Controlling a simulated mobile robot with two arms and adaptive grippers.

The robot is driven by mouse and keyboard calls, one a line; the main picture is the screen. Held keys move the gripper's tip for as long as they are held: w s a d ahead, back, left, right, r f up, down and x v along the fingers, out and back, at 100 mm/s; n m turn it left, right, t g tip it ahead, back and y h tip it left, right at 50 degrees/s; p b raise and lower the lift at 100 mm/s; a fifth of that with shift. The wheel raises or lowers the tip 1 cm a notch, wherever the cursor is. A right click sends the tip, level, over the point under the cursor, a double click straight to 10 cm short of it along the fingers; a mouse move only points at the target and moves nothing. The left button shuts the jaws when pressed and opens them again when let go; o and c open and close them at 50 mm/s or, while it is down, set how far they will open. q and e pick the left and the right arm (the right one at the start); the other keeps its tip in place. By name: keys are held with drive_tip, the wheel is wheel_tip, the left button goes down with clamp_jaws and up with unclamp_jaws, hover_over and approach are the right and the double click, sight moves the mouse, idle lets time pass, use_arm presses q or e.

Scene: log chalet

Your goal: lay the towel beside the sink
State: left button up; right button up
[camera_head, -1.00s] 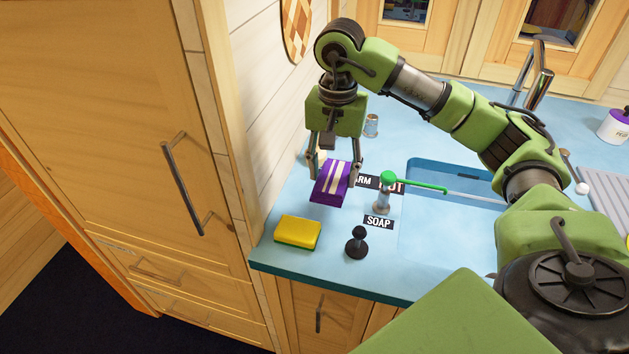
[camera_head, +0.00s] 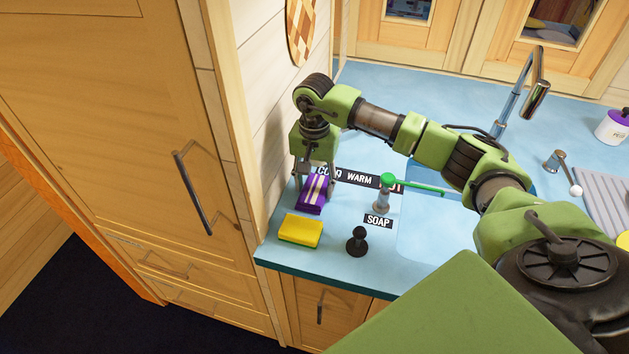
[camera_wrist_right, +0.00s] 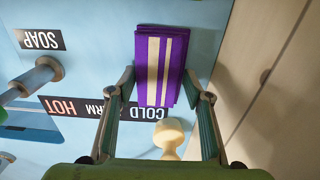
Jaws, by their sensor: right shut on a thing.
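The towel (camera_head: 313,193) is a folded purple cloth with pale stripes. In the head view it is at the left end of the blue counter, behind the yellow sponge. My right gripper (camera_head: 316,176) is shut on it from above and behind. In the right wrist view the towel (camera_wrist_right: 160,68) sits between the two fingertips (camera_wrist_right: 160,82), close to the counter; whether it touches is unclear. The sink (camera_head: 425,240) is to the right of the towel, partly hidden by my right arm. My left gripper is not in view.
A yellow sponge (camera_head: 301,230) lies in front of the towel. A wooden wall and tall cabinet (camera_head: 120,120) close off the left side.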

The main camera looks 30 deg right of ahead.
sight(314, 186)
drive_tip(key=shift+f, duration=0.25)
drive_tip(key=o, duration=0.9)
drive_tip(key=shift+r, duration=0.1)
drive_tip(key=shift+o, duration=0.4)
drive_tip(key=shift+r, duration=0.15)
drive_tip(key=shift+w+r, duration=0.1)
drive_tip(key=shift+r, duration=0.2)
wheel_tip(314, 186, up, 11)
drive_tip(key=b, duration=0.3)
drive_tip(key=shift+r, duration=0.2)
